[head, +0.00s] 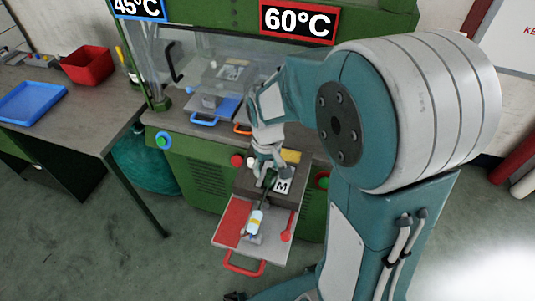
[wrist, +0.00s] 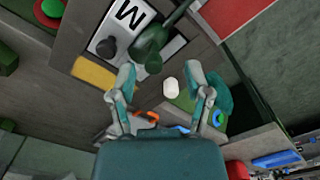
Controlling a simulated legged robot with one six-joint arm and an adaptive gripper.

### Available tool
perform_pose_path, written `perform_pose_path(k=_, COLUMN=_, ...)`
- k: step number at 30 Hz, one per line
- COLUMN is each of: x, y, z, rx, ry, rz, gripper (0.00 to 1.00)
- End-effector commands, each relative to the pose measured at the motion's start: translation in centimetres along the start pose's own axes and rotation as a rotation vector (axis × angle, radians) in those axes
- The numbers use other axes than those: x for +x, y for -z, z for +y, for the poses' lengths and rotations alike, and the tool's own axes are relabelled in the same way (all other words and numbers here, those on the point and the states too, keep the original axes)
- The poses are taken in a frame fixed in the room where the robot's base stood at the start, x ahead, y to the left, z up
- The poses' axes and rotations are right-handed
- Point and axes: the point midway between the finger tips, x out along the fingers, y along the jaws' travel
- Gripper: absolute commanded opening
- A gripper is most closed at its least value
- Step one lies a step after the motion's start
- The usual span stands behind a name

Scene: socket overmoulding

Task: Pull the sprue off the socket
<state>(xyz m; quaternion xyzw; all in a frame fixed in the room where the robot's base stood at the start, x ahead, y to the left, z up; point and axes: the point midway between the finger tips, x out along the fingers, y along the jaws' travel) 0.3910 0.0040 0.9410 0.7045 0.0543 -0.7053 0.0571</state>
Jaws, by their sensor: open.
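The dark green moulded socket (head: 270,179) lies on the mould block beside the plate marked M, with a dark cable running forward from it. In the wrist view the socket (wrist: 150,42) is near the top centre. A short dark green stub (wrist: 153,68), seemingly the sprue, shows at its lower end. My gripper (wrist: 161,78) is open, its two fingers apart, with the stub between the fingertips in the picture. I cannot tell whether a finger touches it. In the head view my gripper (head: 268,165) is just above the block and partly hides the socket.
The pulled-out tray has a red panel (head: 234,221), a red handle (head: 244,268) and a white-yellow piece (head: 256,221) on it. The green press stands behind. A yellow block (wrist: 94,73) lies beside the M plate (wrist: 121,26). A side table (head: 80,115) stands at left.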

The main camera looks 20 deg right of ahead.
Motion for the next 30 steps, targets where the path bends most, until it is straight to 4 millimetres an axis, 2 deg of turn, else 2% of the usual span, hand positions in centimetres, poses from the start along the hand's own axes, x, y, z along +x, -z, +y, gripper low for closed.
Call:
perform_pose_path(k=6, x=1.6, y=-0.1, z=0.1, rx=0.001, ry=0.002, rz=-0.001, gripper=0.63)
perform_pose_path(k=14, x=1.7, y=0.0, z=0.0, rx=0.001, ry=0.000, rz=0.000, gripper=0.63)
perform_pose_path(k=15, x=1.7, y=0.0, z=0.0, rx=0.001, ry=0.000, rz=0.000, gripper=0.46)
perform_pose_path(k=17, x=1.7, y=0.0, z=0.0, rx=0.001, ry=0.000, rz=0.000, gripper=0.19)
perform_pose_path(k=18, x=1.7, y=0.0, z=0.0, rx=0.001, ry=0.000, rz=0.000, gripper=0.01)
perform_pose_path(k=25, x=1.7, y=0.0, z=0.0, rx=0.001, ry=0.000, rz=0.000, gripper=0.00)
perform_pose_path(k=26, x=1.7, y=0.0, z=0.0, rx=0.001, ry=0.000, rz=0.000, gripper=0.09)
perform_pose_path(k=27, x=1.7, y=0.0, z=0.0, rx=0.001, ry=0.000, rz=0.000, gripper=0.00)
perform_pose_path(k=30, x=1.7, y=0.0, z=0.0, rx=0.001, ry=0.000, rz=0.000, gripper=0.00)
